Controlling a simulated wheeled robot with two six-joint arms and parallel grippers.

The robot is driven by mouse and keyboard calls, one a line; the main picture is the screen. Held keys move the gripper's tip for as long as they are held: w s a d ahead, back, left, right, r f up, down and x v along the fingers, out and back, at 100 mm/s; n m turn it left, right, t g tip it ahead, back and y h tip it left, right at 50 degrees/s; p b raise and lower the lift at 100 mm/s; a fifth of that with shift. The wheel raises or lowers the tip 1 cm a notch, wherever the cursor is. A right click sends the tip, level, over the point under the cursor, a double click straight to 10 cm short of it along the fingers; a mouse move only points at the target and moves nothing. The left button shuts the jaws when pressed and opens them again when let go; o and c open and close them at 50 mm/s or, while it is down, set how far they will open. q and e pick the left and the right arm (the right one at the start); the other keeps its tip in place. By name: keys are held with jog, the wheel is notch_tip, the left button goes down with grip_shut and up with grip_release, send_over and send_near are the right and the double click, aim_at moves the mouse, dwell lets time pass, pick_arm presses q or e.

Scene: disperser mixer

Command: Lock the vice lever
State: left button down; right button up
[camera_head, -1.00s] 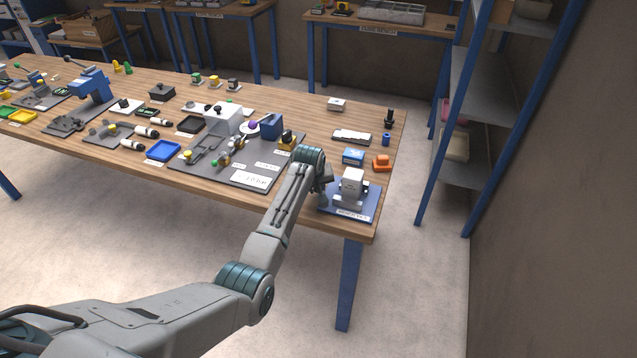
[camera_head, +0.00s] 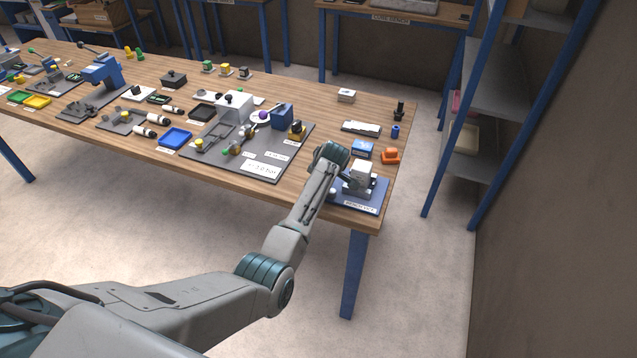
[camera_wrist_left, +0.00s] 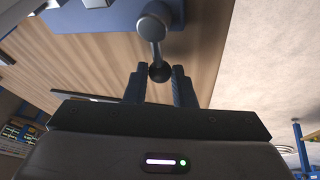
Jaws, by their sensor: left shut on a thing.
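The bench vice (camera_head: 361,174) is a pale grey block on a blue base (camera_head: 373,195) at the right front corner of the wooden table. In the left wrist view its lever (camera_wrist_left: 156,48) is a short grey rod with a rounded pivot and a dark ball at its tip. My left gripper (camera_wrist_left: 159,73) is shut on the lever's ball end, with one finger on each side. In the head view my left arm reaches in from the lower left, and its wrist hides the gripper and the lever. My right gripper is not in view.
A blue box (camera_head: 362,149) and an orange item (camera_head: 391,156) stand just behind the vice. A grey mat (camera_head: 250,150) with mixer parts lies to its left. The table's front edge is close by, and a blue-framed shelf (camera_head: 498,85) stands right of the table.

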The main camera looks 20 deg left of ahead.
pick_arm(q)
jog(key=shift+s+n, duration=0.1)
jog(key=shift+n, duration=0.3)
jog(key=c, duration=1.2)
grip_release()
jog(key=b+v, duration=0.3)
jog(key=v, duration=0.7)
jog(key=shift+d+r, duration=0.2)
jog(key=shift+r, duration=0.15)
jog(key=shift+s, duration=0.1)
